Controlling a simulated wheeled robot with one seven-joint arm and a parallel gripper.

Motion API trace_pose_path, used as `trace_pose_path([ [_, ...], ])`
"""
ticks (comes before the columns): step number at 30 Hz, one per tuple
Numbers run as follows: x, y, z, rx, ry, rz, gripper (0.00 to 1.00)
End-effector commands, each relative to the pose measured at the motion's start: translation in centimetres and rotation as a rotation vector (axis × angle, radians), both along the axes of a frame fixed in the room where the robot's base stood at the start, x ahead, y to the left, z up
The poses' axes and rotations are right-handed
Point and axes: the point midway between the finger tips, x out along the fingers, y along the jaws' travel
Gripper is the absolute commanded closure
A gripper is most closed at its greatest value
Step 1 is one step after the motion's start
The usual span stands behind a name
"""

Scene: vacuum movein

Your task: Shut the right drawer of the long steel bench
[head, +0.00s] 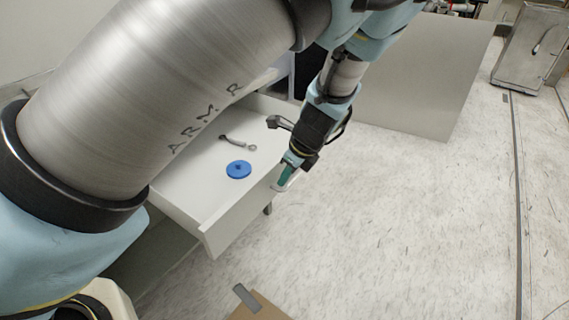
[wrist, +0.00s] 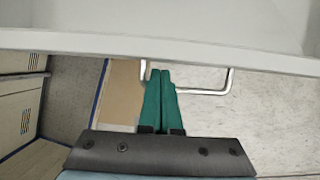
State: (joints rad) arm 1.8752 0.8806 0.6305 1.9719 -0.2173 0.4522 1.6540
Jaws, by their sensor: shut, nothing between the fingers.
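The white drawer (head: 235,222) stands pulled out from the bench in the head view, its inside visible from above. Its front edge (wrist: 80,42) crosses the top of the wrist view. A bright metal bar handle (wrist: 229,82) sticks out from the drawer front. My gripper (head: 284,184) is at the drawer front, beside the handle. In the wrist view its green fingers (wrist: 160,74) are together and empty, at the left part of the handle. I cannot tell whether they touch the handle or the front. My arm hides much of the bench and the drawer's left side.
A blue disc (head: 238,169) and a grey wrench-like tool (head: 238,143) lie in the drawer. A cardboard-brown piece (head: 262,308) is on the floor below. A grey panel (head: 415,80) stands behind. The floor (head: 430,220) to the right is clear.

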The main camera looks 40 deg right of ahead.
Motion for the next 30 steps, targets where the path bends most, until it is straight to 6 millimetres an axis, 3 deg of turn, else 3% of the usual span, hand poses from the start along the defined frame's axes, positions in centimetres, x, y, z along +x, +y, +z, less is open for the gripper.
trace_pose_path([
  [19,1.0,0.3,-0.7,-0.002,0.0,0.002,1.0],
  [26,4.6,1.2,-0.7,-0.002,0.001,0.007,1.0],
  [30,8.1,2.2,-0.6,-0.003,0.0,0.008,1.0],
])
